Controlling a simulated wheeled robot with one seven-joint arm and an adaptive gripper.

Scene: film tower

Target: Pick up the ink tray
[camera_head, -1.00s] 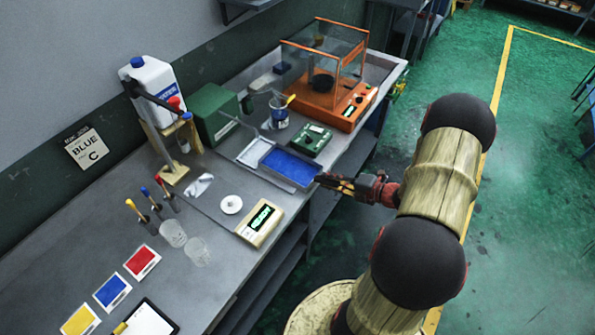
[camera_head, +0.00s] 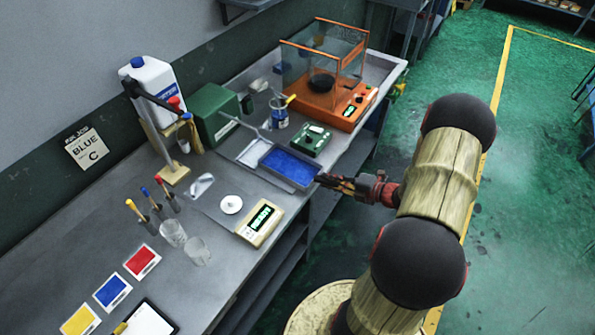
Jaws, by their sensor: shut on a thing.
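The ink tray (camera_head: 290,166) is a shallow rectangular grey tray with a blue inside. It is at the front edge of the bench, right of the middle. My gripper (camera_head: 322,179) comes in from the right and is shut on the tray's right front corner. The fingertips are small in this view, and the far finger is partly hidden. I cannot tell whether the tray is clear of the bench top.
A pale tray (camera_head: 252,152) lies just left of the ink tray. A small green device (camera_head: 312,140) stands close behind it. An orange balance with a glass case (camera_head: 335,100) is farther back. A scale (camera_head: 260,223) is nearer. Open floor (camera_head: 530,200) lies right.

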